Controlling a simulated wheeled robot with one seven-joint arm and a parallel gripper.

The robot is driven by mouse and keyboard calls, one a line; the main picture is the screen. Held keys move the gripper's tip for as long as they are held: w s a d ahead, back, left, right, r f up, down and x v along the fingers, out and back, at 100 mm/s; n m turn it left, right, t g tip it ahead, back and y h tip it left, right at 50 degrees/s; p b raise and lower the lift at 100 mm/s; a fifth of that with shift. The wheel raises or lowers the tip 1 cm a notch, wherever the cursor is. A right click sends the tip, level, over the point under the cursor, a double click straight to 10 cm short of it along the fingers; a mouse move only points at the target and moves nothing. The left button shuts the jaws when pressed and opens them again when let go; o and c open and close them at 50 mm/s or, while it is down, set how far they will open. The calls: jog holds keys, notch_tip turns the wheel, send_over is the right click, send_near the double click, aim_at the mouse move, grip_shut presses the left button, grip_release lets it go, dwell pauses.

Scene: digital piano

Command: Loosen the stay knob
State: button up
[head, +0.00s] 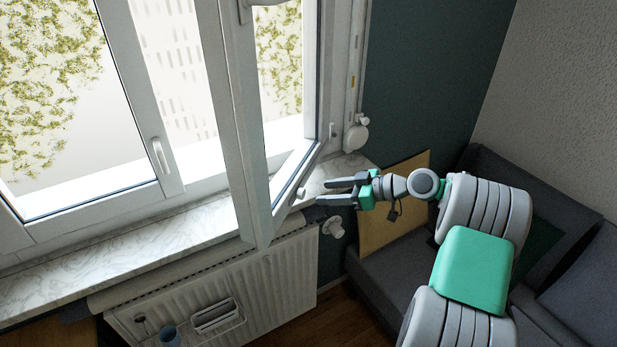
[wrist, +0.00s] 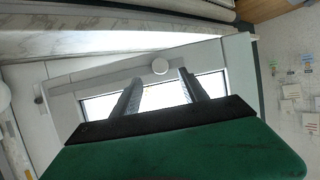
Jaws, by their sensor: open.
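The stay knob (head: 300,193) is a small, round, pale knob low on the inner side of the open window sash (head: 238,130). How far the knob is turned cannot be told.
The marble sill (head: 110,245) runs below the window, above a white radiator (head: 265,280) with a valve (head: 333,227). A yellowish board (head: 400,215) stands behind my wrist. A grey sofa (head: 380,275) lies below my arm. The sash's lower corner hangs over the sill.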

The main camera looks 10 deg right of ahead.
aim_at(304, 194)
jog(key=p+x, duration=0.2)
jog(key=x, duration=0.5)
jog(key=shift+f, duration=0.1)
grip_shut()
dwell(0.3)
